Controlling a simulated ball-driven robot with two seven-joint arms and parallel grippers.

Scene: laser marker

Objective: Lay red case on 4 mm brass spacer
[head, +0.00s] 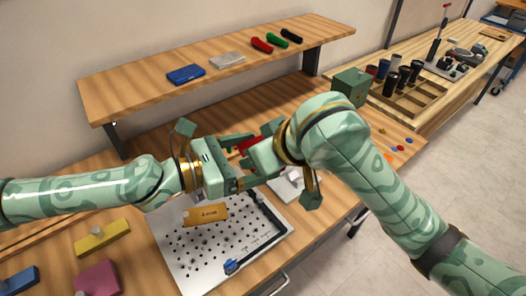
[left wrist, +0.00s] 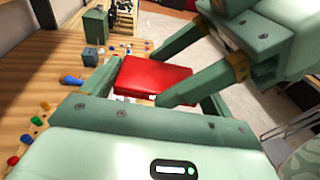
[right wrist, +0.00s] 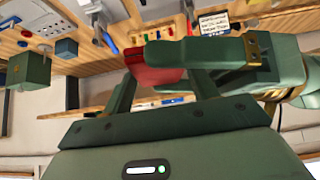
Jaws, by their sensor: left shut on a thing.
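The red case (head: 249,144) is held up between my two grippers, above the table. It also shows in the left wrist view (left wrist: 150,76) and the right wrist view (right wrist: 152,76). My left gripper (left wrist: 152,88) is shut on it. My right gripper (right wrist: 158,80) has its fingers on either side of the same case; whether they press on it I cannot tell. The 4 mm brass spacer (head: 205,214) lies flat on the perforated metal plate (head: 190,255), below and left of the grippers. Parts of the case are hidden by the fingers.
A yellow block (head: 102,237), a magenta block (head: 97,278) and a blue block (head: 20,281) stand left of the plate. A shelf (head: 130,95) at the back bears several small items. A small blue item (head: 231,266) sits at the plate's front edge.

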